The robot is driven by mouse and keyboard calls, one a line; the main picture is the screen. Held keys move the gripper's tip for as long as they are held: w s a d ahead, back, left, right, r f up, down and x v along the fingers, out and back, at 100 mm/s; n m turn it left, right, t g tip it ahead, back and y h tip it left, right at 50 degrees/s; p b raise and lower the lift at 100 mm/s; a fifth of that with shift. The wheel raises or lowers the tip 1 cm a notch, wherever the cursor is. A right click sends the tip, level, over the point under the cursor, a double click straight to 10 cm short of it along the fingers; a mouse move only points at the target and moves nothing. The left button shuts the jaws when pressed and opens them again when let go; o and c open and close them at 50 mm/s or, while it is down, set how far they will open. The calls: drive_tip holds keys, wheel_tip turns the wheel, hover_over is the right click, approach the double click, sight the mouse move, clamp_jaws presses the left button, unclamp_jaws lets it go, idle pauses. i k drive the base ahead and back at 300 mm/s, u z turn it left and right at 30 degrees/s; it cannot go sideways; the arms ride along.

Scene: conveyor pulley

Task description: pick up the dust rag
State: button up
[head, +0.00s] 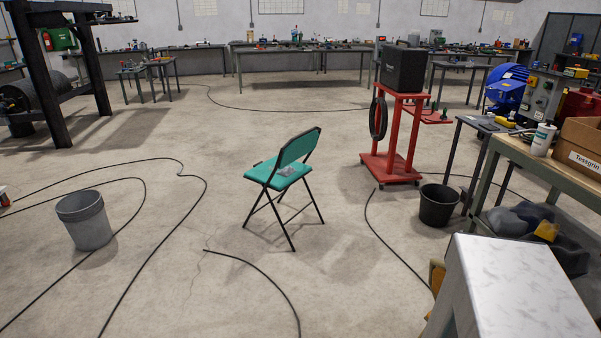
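A small grey, patterned flat item (287,171) lies on the green seat of a folding chair (264,174) in the middle of the floor. It may be the dust rag, but it is too small to tell. Grey, rumpled, cloth-like shapes (506,221) also lie in a dark bin (570,256) at the right, below the workbench. I cannot tell whether one of these is the rag. My gripper is not in view.
Black cables (207,200) cross the floor. A grey bucket (85,220) stands left, a black bucket (438,205) right, near a red cart (391,168). A pale marbled top (515,285) fills the near right. A workbench (555,170) holds a cardboard box (583,145). Floor around the chair is mostly open.

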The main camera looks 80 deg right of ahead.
sight(287, 171)
drive_tip(key=u, duration=0.45)
drive_tip(key=k, duration=0.15)
drive_tip(key=z, duration=2.85)
drive_tip(key=i, duration=1.7)
drive_tip(key=u, duration=0.05)
drive_tip(key=i, duration=0.75)
drive_tip(key=u, duration=0.65)
drive_tip(key=i, duration=0.55)
drive_tip(key=u, duration=0.25)
